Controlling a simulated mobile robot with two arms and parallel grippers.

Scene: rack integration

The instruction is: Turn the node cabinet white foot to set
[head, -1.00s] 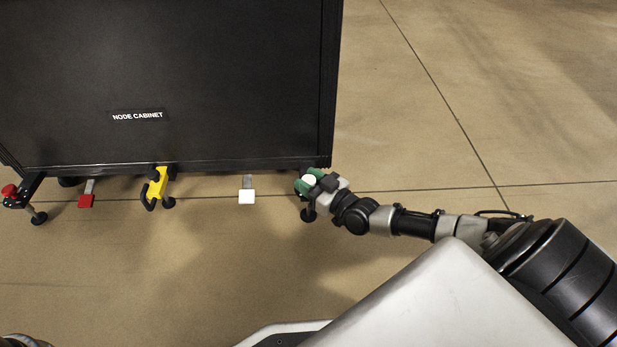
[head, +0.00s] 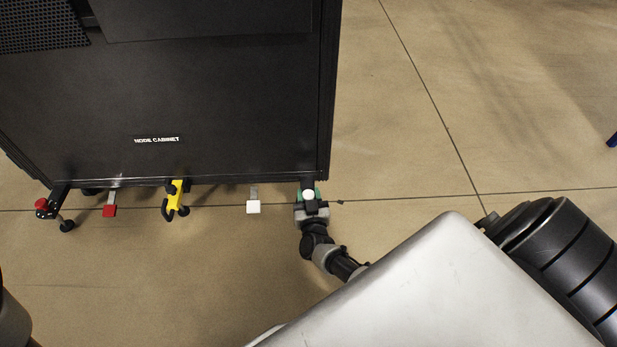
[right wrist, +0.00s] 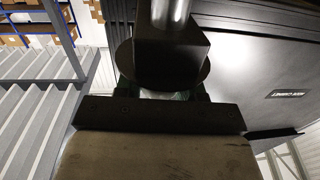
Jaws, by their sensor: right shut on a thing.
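The black node cabinet (head: 180,95) stands upright, with its name label (head: 157,140) low on its front. The white foot (head: 308,194) is at its lower right corner, its round white knob showing between green-padded fingers. My right gripper (head: 308,199) is shut on this foot, its arm coming from below. In the right wrist view, a dark block and round disc (right wrist: 160,62) with a metal post above sit at the fingers, which are mostly hidden. My left gripper is not in view.
A white tab (head: 253,207) and a red tab (head: 109,210) hang under the cabinet's front edge. A yellow hook-shaped part (head: 175,200) is between them. A foot with a red knob (head: 42,204) is at the left corner. The floor (head: 420,120) right of the cabinet is clear.

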